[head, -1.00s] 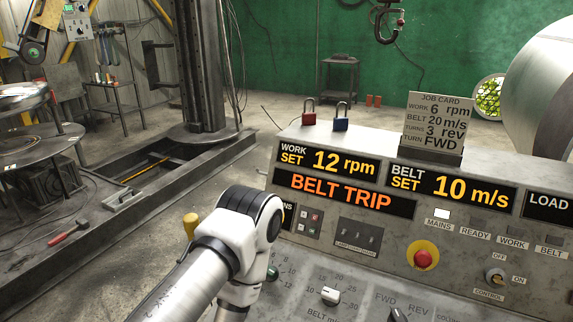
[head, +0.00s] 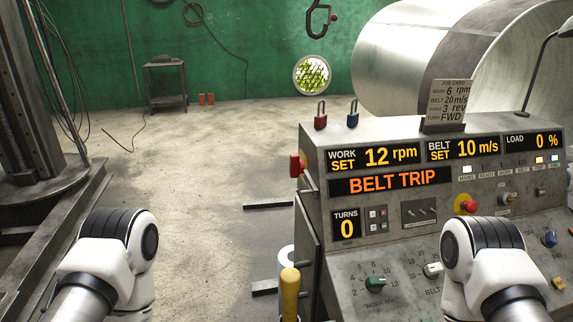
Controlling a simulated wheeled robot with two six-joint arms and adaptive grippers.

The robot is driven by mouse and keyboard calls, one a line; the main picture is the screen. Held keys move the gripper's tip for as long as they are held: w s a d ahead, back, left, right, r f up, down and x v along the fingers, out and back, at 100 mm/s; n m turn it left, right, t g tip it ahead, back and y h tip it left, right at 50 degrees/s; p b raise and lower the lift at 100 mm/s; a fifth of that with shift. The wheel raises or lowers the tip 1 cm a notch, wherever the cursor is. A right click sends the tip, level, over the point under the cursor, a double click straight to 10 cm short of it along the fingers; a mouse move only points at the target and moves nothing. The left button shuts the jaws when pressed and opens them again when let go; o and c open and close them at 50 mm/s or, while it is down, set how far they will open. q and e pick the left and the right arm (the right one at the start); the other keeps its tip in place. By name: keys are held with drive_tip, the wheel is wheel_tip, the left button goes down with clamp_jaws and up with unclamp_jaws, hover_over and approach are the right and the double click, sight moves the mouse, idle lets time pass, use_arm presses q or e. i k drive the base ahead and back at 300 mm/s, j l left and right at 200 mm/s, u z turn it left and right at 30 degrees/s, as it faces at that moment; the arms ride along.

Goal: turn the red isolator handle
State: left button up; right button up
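The red isolator handle (head: 296,166) sticks out from the left side of the grey control console (head: 312,225), near its top. It looks upright, though its exact setting cannot be told. My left arm shows at the lower left and my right arm at the lower right, in front of the console's controls. Neither gripper is in the picture. Both visible arm parts are apart from the red handle.
A yellow-topped lever (head: 290,290) stands left of the console's lower front. A red stop button (head: 469,207) is near my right arm. The floor left of the console is mostly clear.

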sight(296, 166)
drive_tip(key=j+z, duration=0.25)
drive_tip(key=i+j+z, duration=0.15)
drive_tip(key=j+z, duration=0.15)
drive_tip(key=z, duration=0.15)
drive_tip(key=i+j+z, duration=0.1)
drive_tip(key=j+z, duration=0.2)
drive_tip(key=z, duration=0.15)
drive_tip(key=j+z, duration=0.45)
drive_tip(key=i+l, duration=0.05)
drive_tip(key=l, duration=0.05)
